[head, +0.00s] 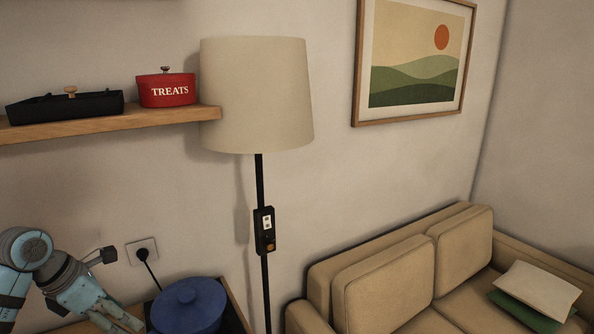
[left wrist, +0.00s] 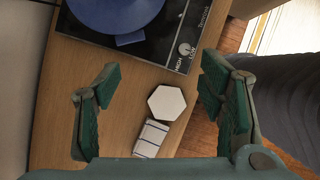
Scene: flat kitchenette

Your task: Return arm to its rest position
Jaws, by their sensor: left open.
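My left arm comes in at the lower left of the head view, with its gripper (head: 118,316) over the wooden counter. In the left wrist view the left gripper (left wrist: 158,105) is open, its green-padded fingers wide apart with nothing between them touching the pads. Below it a white hexagonal piece (left wrist: 166,102) and a white, blue-striped folded cloth (left wrist: 151,138) lie on the wooden counter (left wrist: 60,125). My right gripper is in neither view.
A blue lidded pot (head: 187,306) stands on a black hot plate (left wrist: 165,50) close to my left gripper. A wall shelf (head: 100,124) holds a red TREATS pot (head: 167,91) and a black tray (head: 66,106). A floor lamp (head: 255,95) and a sofa (head: 385,278) stand rightward.

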